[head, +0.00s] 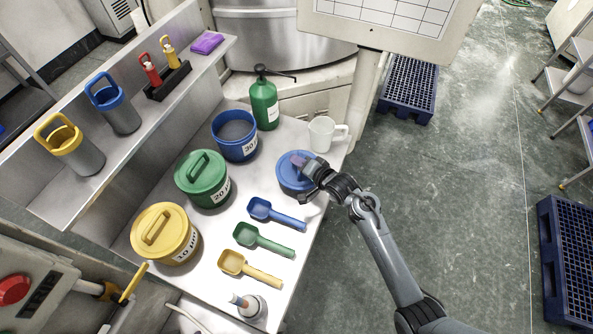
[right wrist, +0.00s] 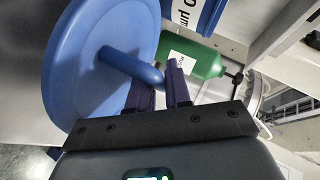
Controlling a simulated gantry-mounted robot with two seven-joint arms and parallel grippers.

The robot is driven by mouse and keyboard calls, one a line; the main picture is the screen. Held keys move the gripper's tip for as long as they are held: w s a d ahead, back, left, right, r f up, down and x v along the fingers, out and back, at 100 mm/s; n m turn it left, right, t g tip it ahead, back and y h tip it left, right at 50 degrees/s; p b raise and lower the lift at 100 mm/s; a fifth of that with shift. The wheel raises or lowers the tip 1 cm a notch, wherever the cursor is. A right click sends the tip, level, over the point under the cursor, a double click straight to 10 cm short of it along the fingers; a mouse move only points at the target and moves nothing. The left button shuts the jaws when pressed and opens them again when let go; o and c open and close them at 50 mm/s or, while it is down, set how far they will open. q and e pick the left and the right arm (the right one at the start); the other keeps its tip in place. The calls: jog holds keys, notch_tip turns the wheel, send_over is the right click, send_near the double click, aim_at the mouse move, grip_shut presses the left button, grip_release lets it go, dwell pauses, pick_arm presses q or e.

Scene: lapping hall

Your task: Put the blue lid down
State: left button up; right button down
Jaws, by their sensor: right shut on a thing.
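The blue lid (head: 287,178) is at the right side of the steel table, between the white mug and the blue scoop. My right gripper (head: 299,161) is above it and shut on its bar handle. In the right wrist view the lid (right wrist: 75,62) is a wide disc, and the handle runs between the two fingers (right wrist: 158,88). I cannot tell whether the lid touches the table. The blue tub (head: 236,151) stands open with grey contents to the lid's upper left. My left gripper is not in view.
A white mug (head: 322,135) and a green bottle (head: 264,104) stand behind the lid. Blue (head: 262,209), green (head: 248,236) and yellow (head: 234,262) scoops lie in front. Green (head: 203,187) and yellow (head: 165,240) lidded tubs stand left. The table's right edge is close to the lid.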

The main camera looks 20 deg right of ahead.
jog(key=shift+w+a+f, duration=0.25)
jog(key=shift+w+a, duration=0.05)
jog(key=shift+w, duration=0.05)
jog(key=shift+f+b, duration=0.5)
jog(key=shift+f, duration=1.5)
jog(key=shift+f, duration=0.2)
jog(key=c, duration=1.1)
grip_release()
jog(key=shift+o, duration=0.2)
jog(key=shift+r, duration=0.1)
